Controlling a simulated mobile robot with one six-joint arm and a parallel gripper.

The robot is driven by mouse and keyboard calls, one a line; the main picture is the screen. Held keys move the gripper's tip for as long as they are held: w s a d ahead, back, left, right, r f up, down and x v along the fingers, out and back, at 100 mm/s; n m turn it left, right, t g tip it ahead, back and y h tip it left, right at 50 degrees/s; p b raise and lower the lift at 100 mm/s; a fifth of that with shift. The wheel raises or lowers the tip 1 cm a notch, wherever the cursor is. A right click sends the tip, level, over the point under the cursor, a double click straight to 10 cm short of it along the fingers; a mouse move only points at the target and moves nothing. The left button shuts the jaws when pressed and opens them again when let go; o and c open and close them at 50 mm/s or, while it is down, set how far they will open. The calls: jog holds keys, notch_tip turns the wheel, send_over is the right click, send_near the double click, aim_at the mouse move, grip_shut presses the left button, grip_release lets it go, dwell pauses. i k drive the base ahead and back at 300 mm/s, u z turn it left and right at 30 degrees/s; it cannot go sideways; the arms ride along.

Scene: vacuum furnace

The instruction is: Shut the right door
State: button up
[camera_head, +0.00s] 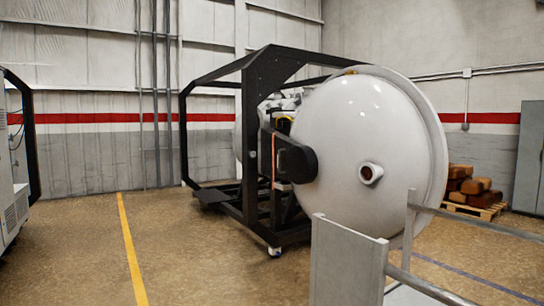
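A large white domed door (350,140) with a wide rim (436,150) stands right of centre in the head view. Its bulging side faces me and to the left. A small round port (371,173) with a dark red centre sits low on the dome. A black bracket (295,160) meets the dome's left side, beside a black frame (250,150). The side behind the rim is hidden, so I cannot tell how the door sits against a chamber mouth. My gripper is not in view.
A grey metal panel (345,262) with rails (478,226) stands close in front at lower right. A pallet (478,208) of brown blocks and a grey cabinet (530,160) are at the back right. Open floor (185,255) lies left of the frame, with a yellow line.

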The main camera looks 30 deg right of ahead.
aim_at(351, 122)
jog(key=i, duration=1.55)
jog(key=z, duration=0.35)
jog(key=i, duration=0.75)
jog(key=z, duration=0.7)
jog(key=i, duration=1.3)
jog(key=z, duration=0.5)
